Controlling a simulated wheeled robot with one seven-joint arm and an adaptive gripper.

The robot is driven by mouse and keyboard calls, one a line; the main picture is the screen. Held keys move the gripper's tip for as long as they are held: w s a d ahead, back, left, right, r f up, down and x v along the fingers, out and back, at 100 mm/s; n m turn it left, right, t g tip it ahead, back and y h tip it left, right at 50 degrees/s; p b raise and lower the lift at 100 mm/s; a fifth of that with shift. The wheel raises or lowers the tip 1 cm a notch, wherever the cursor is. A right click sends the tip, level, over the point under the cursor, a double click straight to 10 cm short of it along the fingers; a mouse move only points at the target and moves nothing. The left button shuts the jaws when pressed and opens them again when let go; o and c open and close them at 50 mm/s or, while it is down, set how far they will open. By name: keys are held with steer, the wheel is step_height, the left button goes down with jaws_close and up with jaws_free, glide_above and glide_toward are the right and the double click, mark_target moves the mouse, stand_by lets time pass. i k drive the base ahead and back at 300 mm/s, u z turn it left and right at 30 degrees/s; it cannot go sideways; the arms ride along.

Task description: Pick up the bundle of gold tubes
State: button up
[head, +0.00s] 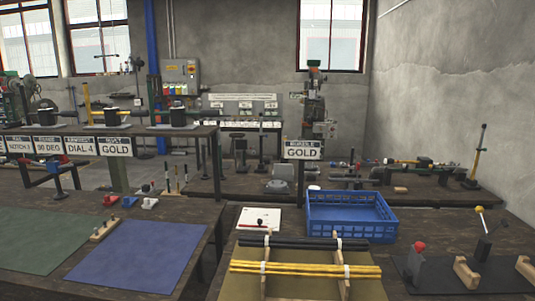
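The bundle of gold tubes (305,269) is a set of thin yellow rods in the head view, lying left to right across two pale wooden rests. White bands sit around it near the rests. A bundle of black tubes (303,243) lies parallel just behind it on the same rests. Both are above an olive mat (290,290) on the near table, at the bottom centre. My gripper is not in view, so its state and its place relative to the bundle are not shown.
A blue crate (350,234) stands right behind the tubes. A white sheet (254,219) with a small dark-handled item lies to its left. A black mat (440,279) with a red-knobbed post and a yellow-knobbed lever is on the right. A left table holds green (38,242) and blue mats (135,255).

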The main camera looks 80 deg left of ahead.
mark_target(259, 269)
steer(key=u, duration=2.45)
